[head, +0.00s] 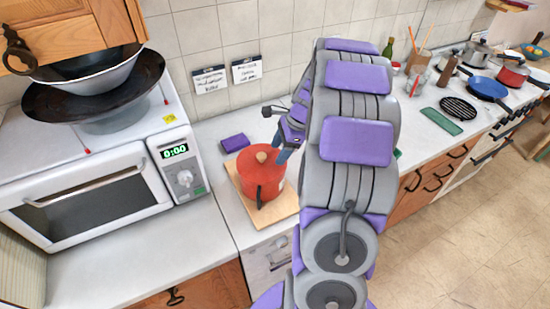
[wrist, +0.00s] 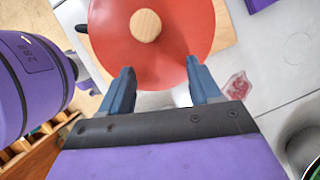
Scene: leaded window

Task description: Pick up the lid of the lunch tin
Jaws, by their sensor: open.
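A round red tin (head: 262,180), shaped like a pot, stands on a wooden board on the counter. Its red lid (head: 247,165) has a round light wooden knob (head: 261,157). In the wrist view the red lid (wrist: 172,60) fills the top middle, with the wooden knob (wrist: 145,25) near the top edge. My gripper (wrist: 158,72) is open and empty, its two blue fingers apart over the near edge of the lid. The knob lies beyond the fingertips, not between them. In the head view my gripper (head: 281,156) is beside the tin, partly hidden by my arm.
A white microwave (head: 90,190) with stacked bowls stands at left. A purple block (head: 235,142) lies behind the wooden board (head: 285,208). Pans and a hob are at far right. The counter in front of the microwave is clear. A clear reddish item (wrist: 238,87) lies right of my gripper.

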